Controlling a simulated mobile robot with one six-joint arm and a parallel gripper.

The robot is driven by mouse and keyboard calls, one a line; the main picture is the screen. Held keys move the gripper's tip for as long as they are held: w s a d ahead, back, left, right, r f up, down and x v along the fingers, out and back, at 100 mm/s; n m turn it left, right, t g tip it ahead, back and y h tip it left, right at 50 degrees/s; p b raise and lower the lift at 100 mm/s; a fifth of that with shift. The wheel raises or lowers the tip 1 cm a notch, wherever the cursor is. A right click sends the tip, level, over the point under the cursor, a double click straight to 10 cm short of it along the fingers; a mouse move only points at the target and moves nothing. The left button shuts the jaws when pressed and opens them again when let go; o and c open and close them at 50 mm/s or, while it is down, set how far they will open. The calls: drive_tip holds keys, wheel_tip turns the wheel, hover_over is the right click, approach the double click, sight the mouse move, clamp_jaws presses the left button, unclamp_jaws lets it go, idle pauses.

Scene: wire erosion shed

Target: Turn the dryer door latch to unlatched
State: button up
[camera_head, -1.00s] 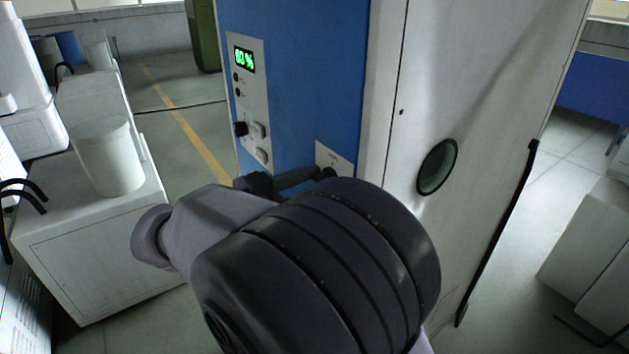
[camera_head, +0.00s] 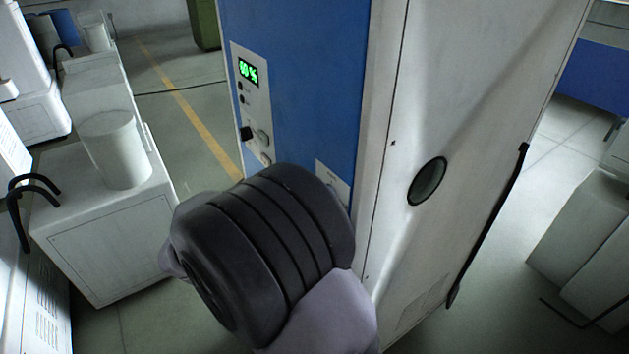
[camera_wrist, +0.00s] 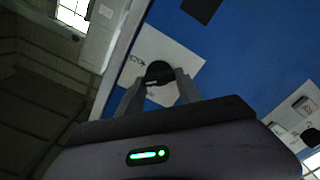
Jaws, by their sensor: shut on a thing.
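The dryer is a tall cabinet with a blue face (camera_head: 300,75) and a white side door with a round dark window (camera_head: 427,181). In the wrist view, a black latch knob (camera_wrist: 159,73) sits on a white label plate (camera_wrist: 185,60) on the blue face. My gripper (camera_wrist: 160,88) is shut on the latch, with one grey finger on each side of it. In the head view my arm hides the gripper and the latch; only part of the label plate (camera_head: 333,182) shows. The latch's exact angle cannot be told.
A control panel (camera_head: 251,105) with a green display is on the blue face. A white cabinet (camera_head: 100,245) bearing a white cylinder (camera_head: 115,150) stands at left. A pale box unit (camera_head: 585,240) stands at right. Open floor with a yellow line (camera_head: 195,110) lies behind.

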drive_tip(key=shift+f+n+p, duration=0.2)
drive_tip(key=shift+n+p, duration=4.5)
drive_tip(key=shift+p, duration=0.15)
drive_tip(key=o, duration=1.4)
drive_tip(key=shift+a, duration=0.1)
drive_tip(key=p+v, duration=0.1)
drive_tip(key=v, duration=1.6)
drive_tip(key=shift+s+a, duration=0.1)
drive_tip(key=shift+s, duration=0.05)
